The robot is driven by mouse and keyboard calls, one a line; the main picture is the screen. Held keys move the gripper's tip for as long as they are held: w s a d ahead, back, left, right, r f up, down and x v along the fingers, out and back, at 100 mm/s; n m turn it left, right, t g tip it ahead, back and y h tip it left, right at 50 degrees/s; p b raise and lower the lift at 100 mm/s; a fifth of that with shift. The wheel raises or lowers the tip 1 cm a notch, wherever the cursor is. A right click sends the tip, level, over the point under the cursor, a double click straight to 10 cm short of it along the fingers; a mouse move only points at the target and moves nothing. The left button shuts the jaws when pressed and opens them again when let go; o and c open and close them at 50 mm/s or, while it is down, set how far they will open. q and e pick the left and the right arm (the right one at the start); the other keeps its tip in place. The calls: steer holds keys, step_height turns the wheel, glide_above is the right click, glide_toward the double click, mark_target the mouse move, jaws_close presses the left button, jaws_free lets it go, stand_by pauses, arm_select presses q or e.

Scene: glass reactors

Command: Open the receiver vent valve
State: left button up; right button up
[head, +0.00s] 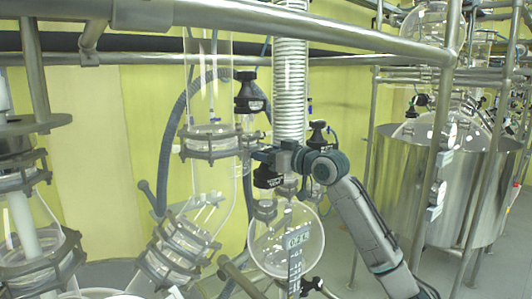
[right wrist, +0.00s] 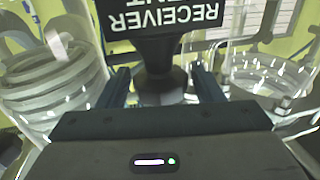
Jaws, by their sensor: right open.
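The receiver vent valve (head: 267,179) is black with a white-lettered label. It sits above the round glass receiver flask (head: 285,245) in the head view. In the right wrist view its label (right wrist: 165,15) reads RECEIVER VENT upside down. My right gripper (head: 262,154) is at the top of this valve and covers its handle in the head view. In the right wrist view the open fingers stand on either side of the black handle (right wrist: 160,88), with small gaps that look free of contact. My left gripper is not in view.
A similar black valve (head: 250,102) is just above and left of my gripper, and another (head: 319,137) is to the right. A coiled glass condenser (head: 290,85) rises behind. Steel rails (head: 270,18) cross the top. A steel vessel (head: 400,185) stands at right.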

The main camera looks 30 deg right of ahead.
steer(key=m+h, duration=0.1)
steer(key=h, duration=0.1)
steer(key=m+h, duration=0.1)
steer(key=h, duration=0.1)
steer(key=shift+a+m+t, duration=0.15)
steer(key=shift+m+t, duration=0.15)
steer(key=shift+m, duration=0.1)
steer(key=shift+m+g+h, duration=0.25)
steer(key=shift+m+h, duration=0.8)
steer(key=shift+h, duration=0.65)
steer(key=shift+m+g+h, duration=0.25)
steer(key=shift+m+h, duration=0.8)
steer(key=shift+h, duration=0.65)
steer(key=shift+c, duration=1.1)
steer(key=c, duration=0.5)
steer(key=shift+d+n+y, duration=0.2)
steer(key=shift+n+y, duration=0.3)
steer(key=shift+y, duration=0.2)
steer(key=shift+c, duration=0.2)
steer(key=n+t+y, duration=0.1)
steer(key=n+y, duration=0.1)
steer(key=y, duration=0.2)
steer(key=shift+n, duration=0.4)
steer(key=shift+a+n+g+y, duration=0.1)
steer(key=shift+n+g+y, duration=0.25)
steer(key=shift+n+y, duration=1.2)
steer(key=shift+n+g+y, duration=0.35)
steer(key=shift+n+y, duration=0.5)
steer(key=shift+y, duration=1.3)
